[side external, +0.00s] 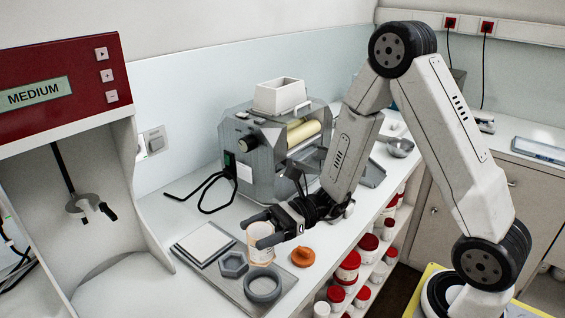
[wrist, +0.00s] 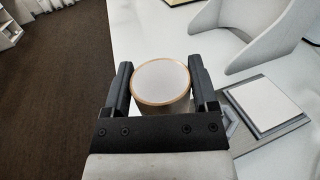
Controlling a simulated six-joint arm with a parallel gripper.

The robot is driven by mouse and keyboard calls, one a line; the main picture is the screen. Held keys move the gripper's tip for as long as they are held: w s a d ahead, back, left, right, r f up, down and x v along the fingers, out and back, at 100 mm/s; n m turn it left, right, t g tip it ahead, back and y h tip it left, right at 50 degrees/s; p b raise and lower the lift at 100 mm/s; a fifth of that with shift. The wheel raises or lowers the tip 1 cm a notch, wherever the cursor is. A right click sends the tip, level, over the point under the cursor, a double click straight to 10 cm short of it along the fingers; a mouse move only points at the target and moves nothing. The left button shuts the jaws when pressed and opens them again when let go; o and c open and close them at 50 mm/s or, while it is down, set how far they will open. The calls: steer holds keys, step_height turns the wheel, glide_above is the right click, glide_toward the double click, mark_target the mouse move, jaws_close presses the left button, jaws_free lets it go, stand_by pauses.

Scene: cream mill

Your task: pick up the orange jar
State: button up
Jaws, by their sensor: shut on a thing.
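The orange jar (side external: 260,254) is a small, open, pale cup with an orange tint, upright above or on the grey tray. It also shows in the wrist view, where its round orange rim and white inside (wrist: 162,78) face the camera. My gripper (side external: 262,229) is shut on the jar, with one dark finger on each side of it in the wrist view (wrist: 161,72). I cannot tell whether the jar's base touches the tray. An orange lid (side external: 302,257) lies on the counter to the right of the jar.
The grey tray (side external: 232,282) carries a grey ring (side external: 263,286), a hexagonal ring (side external: 233,264) and a white square plate (side external: 204,243). The mill (side external: 262,160) stands behind. A red-and-white mixer (side external: 75,95) is at left. Red-lidded jars (side external: 349,265) fill shelves below the counter's edge.

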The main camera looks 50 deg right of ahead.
steer(key=shift+r, duration=0.2)
stand_by(0.6)
steer(key=shift+d, duration=0.45)
steer(key=s+d+r+m+t+h, duration=0.1)
steer(key=s+d+m+t, duration=0.1)
steer(key=d, duration=1.2)
steer(key=s+d+r+m+t+h, duration=0.1)
steer(key=s+d+t, duration=0.3)
steer(key=d, duration=0.9)
steer(key=shift+s+d+r+m+h, duration=0.15)
steer(key=shift+s+d+m+h, duration=0.25)
steer(key=shift+s+m+h, duration=0.5)
